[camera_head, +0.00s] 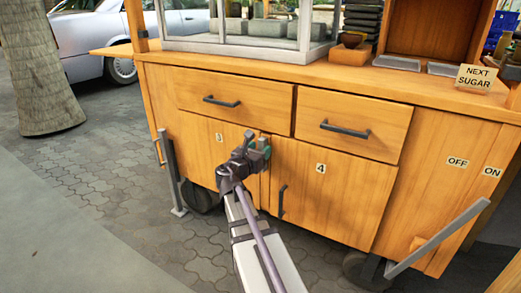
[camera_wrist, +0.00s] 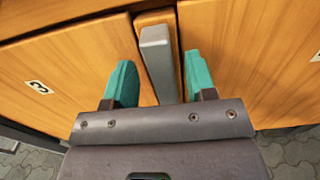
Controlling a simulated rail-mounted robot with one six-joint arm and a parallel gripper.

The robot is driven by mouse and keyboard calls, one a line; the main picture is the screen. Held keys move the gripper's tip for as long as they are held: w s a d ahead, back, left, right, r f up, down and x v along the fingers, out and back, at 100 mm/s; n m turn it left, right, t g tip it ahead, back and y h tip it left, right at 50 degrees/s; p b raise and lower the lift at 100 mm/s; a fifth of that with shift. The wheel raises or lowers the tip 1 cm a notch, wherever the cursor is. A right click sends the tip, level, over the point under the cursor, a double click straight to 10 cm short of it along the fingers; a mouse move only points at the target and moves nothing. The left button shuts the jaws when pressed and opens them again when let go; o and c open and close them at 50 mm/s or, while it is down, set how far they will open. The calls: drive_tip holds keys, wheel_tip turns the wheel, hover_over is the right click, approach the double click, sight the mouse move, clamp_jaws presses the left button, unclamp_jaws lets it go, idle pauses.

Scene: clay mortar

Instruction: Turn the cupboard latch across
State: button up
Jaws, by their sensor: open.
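The latch (camera_wrist: 157,60) is a grey bar in the wrist view, lying along the narrow wooden strip (camera_wrist: 152,18) between the two cupboard doors. The door marked 3 (camera_head: 208,142) is on the left and the door marked 4 (camera_head: 330,190) on the right; both look shut. My gripper (camera_head: 260,148) is at the top of the seam between them. Its green fingers (camera_wrist: 160,84) are open, one on each side of the latch. Gaps show between the bar and both fingers in the wrist view. In the head view my gripper largely hides the latch.
Two drawers, one with a dark handle on the left (camera_head: 221,101) and one on the right (camera_head: 345,130), sit above the doors. Door 4 has a dark handle (camera_head: 282,200). The countertop (camera_head: 290,72) overhangs above. Grey props (camera_head: 172,175) stand at the cart's sides.

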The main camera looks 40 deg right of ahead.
drive_tip(key=shift+w+d, duration=0.15)
drive_tip(key=shift+d, duration=0.3)
drive_tip(key=c, duration=0.9)
